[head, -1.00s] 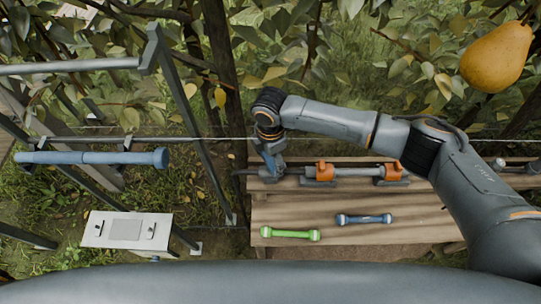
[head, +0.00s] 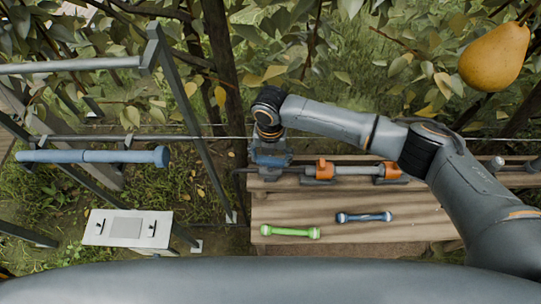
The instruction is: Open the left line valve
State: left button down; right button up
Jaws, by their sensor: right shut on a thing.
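A grey pipe line (head: 357,171) with orange fittings (head: 324,170) runs along the back of the wooden bench. At its left end is the left line valve, mostly hidden under my right gripper (head: 269,160). My right arm comes in from the right, and its wrist points down over the valve. The right gripper is shut on the valve's handle. A blue part there lies roughly along the pipe; I cannot clearly separate handle from fingers. My left gripper is not in view.
A green bar (head: 290,232) and a blue bar (head: 364,218) lie on the bench (head: 340,205). A blue tube (head: 92,156) rests on a metal frame at left. A white panel (head: 127,229) stands below it. A pear (head: 494,57) hangs at upper right.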

aim_at(270, 160)
jog(key=shift+n, duration=0.8)
jog(key=o, duration=1.1)
jog(key=shift+o, duration=0.2)
notch_tip(270, 160, up, 12)
